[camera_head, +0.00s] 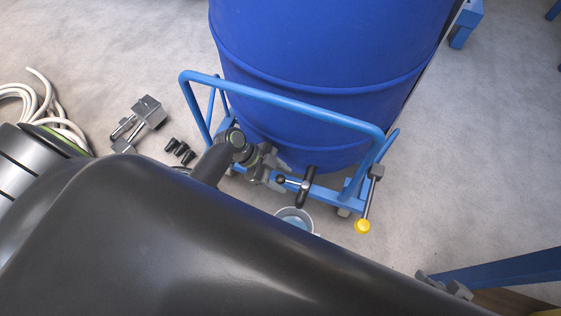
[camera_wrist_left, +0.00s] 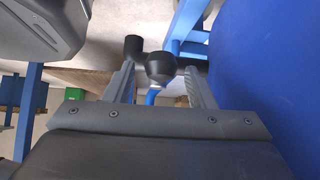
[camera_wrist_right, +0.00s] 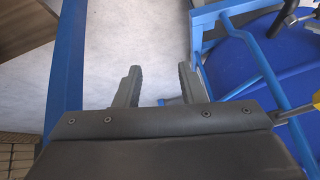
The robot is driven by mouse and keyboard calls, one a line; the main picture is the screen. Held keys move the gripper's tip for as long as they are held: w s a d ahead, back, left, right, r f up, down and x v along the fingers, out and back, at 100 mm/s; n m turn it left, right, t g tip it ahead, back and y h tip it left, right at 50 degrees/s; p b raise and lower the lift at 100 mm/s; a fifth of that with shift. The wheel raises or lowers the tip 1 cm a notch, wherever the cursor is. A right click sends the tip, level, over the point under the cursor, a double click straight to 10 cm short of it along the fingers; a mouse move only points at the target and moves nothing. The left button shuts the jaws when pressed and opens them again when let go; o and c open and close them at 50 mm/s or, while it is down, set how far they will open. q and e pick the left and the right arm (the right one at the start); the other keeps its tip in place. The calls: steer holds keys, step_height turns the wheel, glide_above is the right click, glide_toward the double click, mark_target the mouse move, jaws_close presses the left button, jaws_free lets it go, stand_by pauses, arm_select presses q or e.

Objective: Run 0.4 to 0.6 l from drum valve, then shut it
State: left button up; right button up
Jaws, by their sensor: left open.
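The blue drum (camera_head: 320,70) lies in a blue tubular cradle. At its lower end is the valve, with a black spout (camera_head: 307,187) and a lever ending in a black ball knob (camera_head: 281,180). A bucket (camera_head: 307,229) with bluish liquid stands below, partly hidden by my arm. My left gripper (camera_head: 268,170) is open beside the knob. In the left wrist view the black knob (camera_wrist_left: 160,67) shows between the open fingers (camera_wrist_left: 157,85); contact cannot be told. My right gripper (camera_wrist_right: 158,88) is open and empty, away from the valve.
Grey clamp-like parts (camera_head: 148,110), small black pieces (camera_head: 180,148) and a pale hose (camera_head: 45,105) lie on the floor at left. A blue beam (camera_head: 505,270) is at lower right.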

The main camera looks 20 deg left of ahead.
mark_target(281, 177)
arm_select(q)
step_height(281, 177, up, 4)
steer(key=shift+f+p, duration=0.25)
steer(key=shift+p, duration=0.45)
step_height(281, 177, up, 6)
steer(key=shift+r+p, duration=0.1)
steer(key=shift+p, duration=0.85)
arm_select(e)
steer(key=s+f+g, duration=0.2)
steer(key=f, duration=0.1)
steer(key=s+f+g, duration=0.1)
steer(key=shift+s+d+f, duration=0.2)
steer(key=shift+s+d, duration=0.05)
steer(key=shift+s, duration=0.1)
arm_select(q)
steer(key=shift+c, duration=0.2)
